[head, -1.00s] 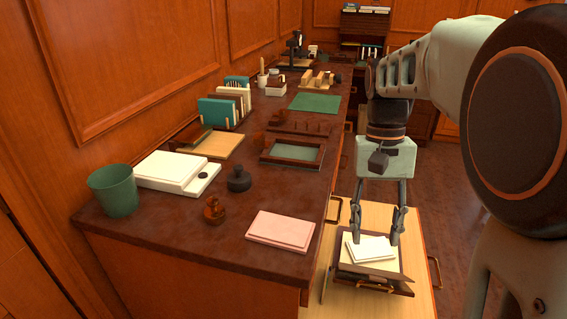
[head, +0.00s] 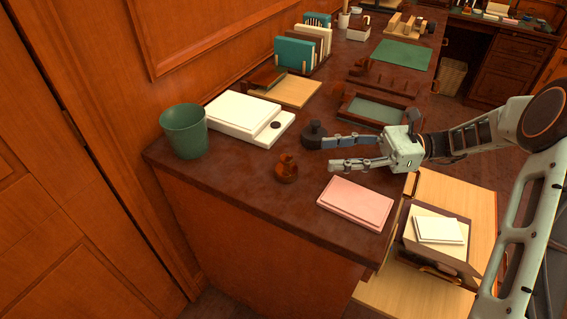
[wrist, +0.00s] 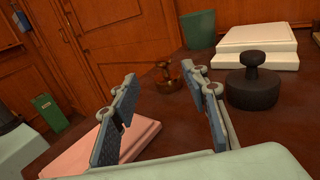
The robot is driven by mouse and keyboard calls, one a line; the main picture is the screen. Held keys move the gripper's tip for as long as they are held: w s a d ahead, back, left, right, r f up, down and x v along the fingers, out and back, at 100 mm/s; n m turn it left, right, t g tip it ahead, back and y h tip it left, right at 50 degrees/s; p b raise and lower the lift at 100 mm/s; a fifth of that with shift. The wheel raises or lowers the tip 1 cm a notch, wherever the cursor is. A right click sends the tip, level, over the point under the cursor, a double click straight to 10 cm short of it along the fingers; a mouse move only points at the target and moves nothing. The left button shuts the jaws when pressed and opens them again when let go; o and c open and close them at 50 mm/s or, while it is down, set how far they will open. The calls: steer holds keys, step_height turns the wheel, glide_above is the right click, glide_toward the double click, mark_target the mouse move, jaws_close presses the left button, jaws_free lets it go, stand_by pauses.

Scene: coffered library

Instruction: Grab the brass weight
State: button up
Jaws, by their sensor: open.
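A small brown, brass-toned knobbed weight (head: 287,168) stands upright on the dark desk top, left of the pink pad. My gripper (head: 331,153) is open and empty, pointing left over the desk with its fingers roughly level. Its fingertips are a short way right of the brass-toned weight and apart from it. In the wrist view the weight (wrist: 167,82) shows beyond and between the two fingertips. A black knobbed piece (head: 314,134) stands close behind the fingers; in the wrist view it (wrist: 253,85) is to the right of them.
A pink pad (head: 355,203) lies near the desk's front edge. A green cup (head: 184,131) and a white slab-like stack (head: 243,115) stand behind the weight. A dark tray (head: 379,110) is behind my gripper. An open drawer (head: 475,204) sticks out at right.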

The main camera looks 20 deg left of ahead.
mark_target(286, 156)
steer(key=x, duration=0.5)
steer(key=shift+s+a, duration=0.2)
steer(key=shift+a, duration=0.15)
steer(key=shift+b+x, duration=0.8)
steer(key=shift+x, duration=1.95)
steer(key=shift+w+f, duration=0.15)
steer(key=shift+w, duration=0.05)
steer(key=shift+c, duration=0.7)
jaws_close()
